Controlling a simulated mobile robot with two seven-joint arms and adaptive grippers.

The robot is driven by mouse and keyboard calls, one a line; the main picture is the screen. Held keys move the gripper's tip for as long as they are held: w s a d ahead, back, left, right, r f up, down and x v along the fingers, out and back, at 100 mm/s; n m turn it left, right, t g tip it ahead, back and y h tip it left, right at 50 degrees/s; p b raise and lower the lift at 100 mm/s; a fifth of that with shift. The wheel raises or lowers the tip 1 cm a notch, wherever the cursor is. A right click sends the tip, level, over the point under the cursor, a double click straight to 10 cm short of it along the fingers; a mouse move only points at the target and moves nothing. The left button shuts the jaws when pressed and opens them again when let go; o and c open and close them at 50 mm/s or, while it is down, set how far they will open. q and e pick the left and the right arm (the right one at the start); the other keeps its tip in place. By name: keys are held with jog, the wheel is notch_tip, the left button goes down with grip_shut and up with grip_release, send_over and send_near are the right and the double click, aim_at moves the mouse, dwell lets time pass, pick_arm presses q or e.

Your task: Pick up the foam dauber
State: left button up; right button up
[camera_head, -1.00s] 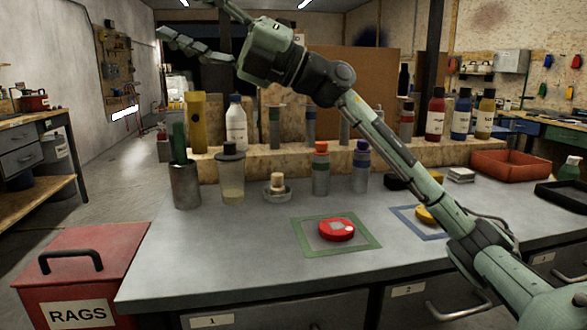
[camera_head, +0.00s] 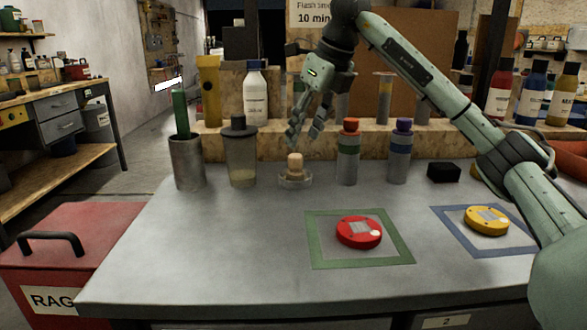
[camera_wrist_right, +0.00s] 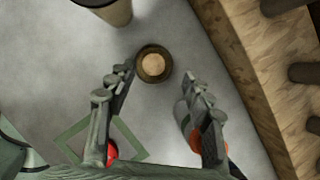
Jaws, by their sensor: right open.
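The foam dauber (camera_head: 295,161) is a small beige, round-topped piece standing upright in a shallow clear dish (camera_head: 294,181) on the grey bench. In the right wrist view the dauber (camera_wrist_right: 154,64) shows from above as a pale disc inside the dark ring of the dish. My right gripper (camera_head: 304,138) is open and points down, just above the dauber in the head view. In the wrist view its fingers (camera_wrist_right: 155,78) are spread with nothing between them, and the dauber lies just beyond their tips. My left gripper is not in view.
A lidded jar (camera_head: 240,160) and a metal cup (camera_head: 188,163) stand left of the dish. A red-capped bottle (camera_head: 348,155) stands close on its right. A wooden ledge (camera_head: 275,142) runs behind. A red puck (camera_head: 358,232) lies in a green square in front.

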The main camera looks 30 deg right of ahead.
aim_at(296, 155)
jog(key=x, duration=0.7)
jog(key=shift+s+a+f, duration=0.2)
jog(key=shift+s+a, duration=0.1)
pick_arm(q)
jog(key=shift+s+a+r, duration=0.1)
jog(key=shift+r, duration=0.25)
pick_arm(e)
jog(key=shift+c, duration=0.3)
jog(key=c, duration=1.1)
jog(key=shift+r, duration=0.1)
